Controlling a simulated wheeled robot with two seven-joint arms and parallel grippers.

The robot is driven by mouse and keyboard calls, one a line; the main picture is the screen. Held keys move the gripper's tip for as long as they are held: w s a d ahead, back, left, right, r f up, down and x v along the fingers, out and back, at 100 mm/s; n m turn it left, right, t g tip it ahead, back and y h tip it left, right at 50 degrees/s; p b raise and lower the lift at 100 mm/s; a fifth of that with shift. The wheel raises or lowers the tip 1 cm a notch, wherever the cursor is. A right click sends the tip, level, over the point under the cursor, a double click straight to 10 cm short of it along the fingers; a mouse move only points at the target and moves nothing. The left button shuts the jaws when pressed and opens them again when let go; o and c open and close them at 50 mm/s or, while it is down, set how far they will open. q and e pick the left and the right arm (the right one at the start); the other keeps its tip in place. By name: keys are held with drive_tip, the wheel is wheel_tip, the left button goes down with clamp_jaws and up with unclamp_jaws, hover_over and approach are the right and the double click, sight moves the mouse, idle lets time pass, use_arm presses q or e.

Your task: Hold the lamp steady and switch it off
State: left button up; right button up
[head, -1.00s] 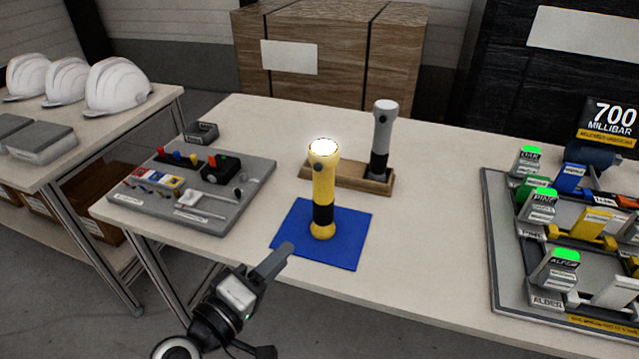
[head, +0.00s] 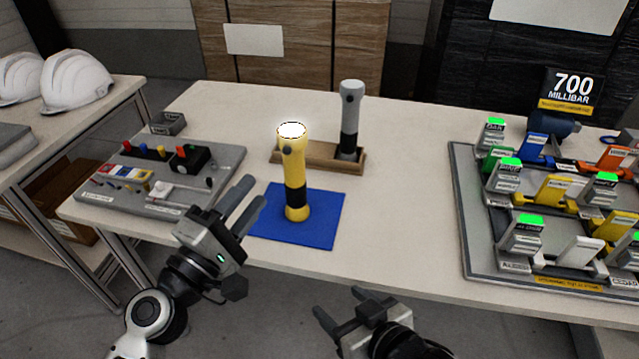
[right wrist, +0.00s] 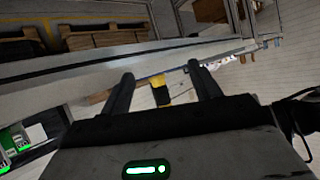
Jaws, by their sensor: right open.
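A yellow lamp (head: 293,175) with a black band stands upright on a blue mat (head: 322,232), its top glowing white. A dark round button shows on its side near the head. My left gripper (head: 248,198) is open and empty, just left of the lamp and apart from it. My right gripper (head: 345,315) is open and empty in front of the table's near edge, low and to the right of the lamp. In the right wrist view the lamp (right wrist: 160,90) shows partly between the open fingers, some distance beyond them.
A grey lamp (head: 351,120) stands in a wooden holder (head: 290,155) behind the yellow lamp. A grey tool board (head: 150,200) lies at left, and a rack of coloured clips (head: 465,200) at right. White helmets (head: 75,82) sit on another table. The table between mat and rack is clear.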

sight(289, 150)
drive_tip(key=w+a+r+t+y, duration=0.2)
drive_tip(key=w+r+t, duration=0.3)
drive_tip(key=w+r, duration=0.9)
drive_tip(key=shift+n, duration=0.4)
drive_tip(key=x, duration=0.3)
drive_tip(key=r+x, duration=0.1)
drive_tip(key=x, duration=0.7)
drive_tip(key=shift+s+a+r, duration=0.15)
drive_tip(key=shift+a, duration=0.15)
use_arm(q)
drive_tip(key=shift+c, duration=0.3)
use_arm(e)
drive_tip(key=c, duration=1.2)
use_arm(q)
clamp_jaws()
idle(0.7)
